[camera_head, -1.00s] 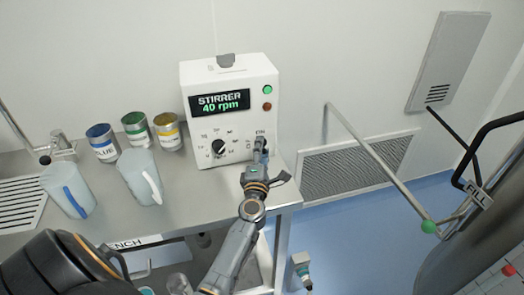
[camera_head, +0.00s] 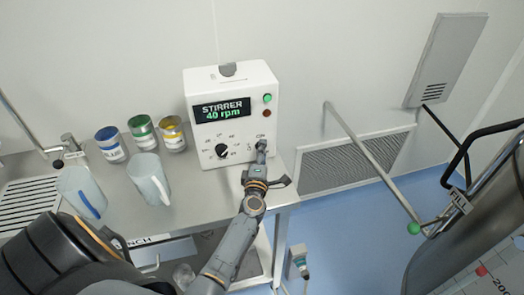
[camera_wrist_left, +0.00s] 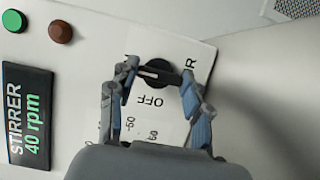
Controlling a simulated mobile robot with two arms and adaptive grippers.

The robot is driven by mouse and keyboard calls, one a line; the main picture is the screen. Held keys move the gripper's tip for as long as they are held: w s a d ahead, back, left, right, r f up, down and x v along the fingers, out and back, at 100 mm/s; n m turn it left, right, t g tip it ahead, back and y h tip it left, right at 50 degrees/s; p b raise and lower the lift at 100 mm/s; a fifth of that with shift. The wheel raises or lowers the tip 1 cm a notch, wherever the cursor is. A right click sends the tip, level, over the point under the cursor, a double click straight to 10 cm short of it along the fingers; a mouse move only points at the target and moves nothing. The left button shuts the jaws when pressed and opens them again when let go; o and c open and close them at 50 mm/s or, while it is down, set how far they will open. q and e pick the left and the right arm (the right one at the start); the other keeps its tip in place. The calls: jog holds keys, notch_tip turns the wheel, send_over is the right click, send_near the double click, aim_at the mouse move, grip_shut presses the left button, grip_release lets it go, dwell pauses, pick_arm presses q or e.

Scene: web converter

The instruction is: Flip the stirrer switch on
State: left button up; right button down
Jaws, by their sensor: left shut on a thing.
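The white stirrer box (camera_head: 245,85) stands on the steel bench against the wall, its display (camera_head: 221,110) reading "STIRRER 40 rpm". My left gripper (camera_head: 261,153) is at the lower right of its front panel. In the left wrist view the stirrer switch (camera_wrist_left: 158,73) is a round black knob with a pale line, on a white plate with "OFF" printed below it. The left gripper's fingers (camera_wrist_left: 158,80) are closed in on either side of the knob. In the head view the fingers largely hide the switch. My right gripper is not in view.
A black dial (camera_head: 221,151) sits left of the switch. A green button (camera_head: 267,98) and a reddish-brown one (camera_head: 267,113) are above. Blue, green and yellow paint tins (camera_head: 142,132) and two jugs (camera_head: 150,179) stand left on the bench (camera_head: 190,210).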

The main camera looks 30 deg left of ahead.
pick_arm(q)
jog(key=o, duration=1.2)
jog(key=shift+c, duration=0.2)
jog(key=v, duration=1.2)
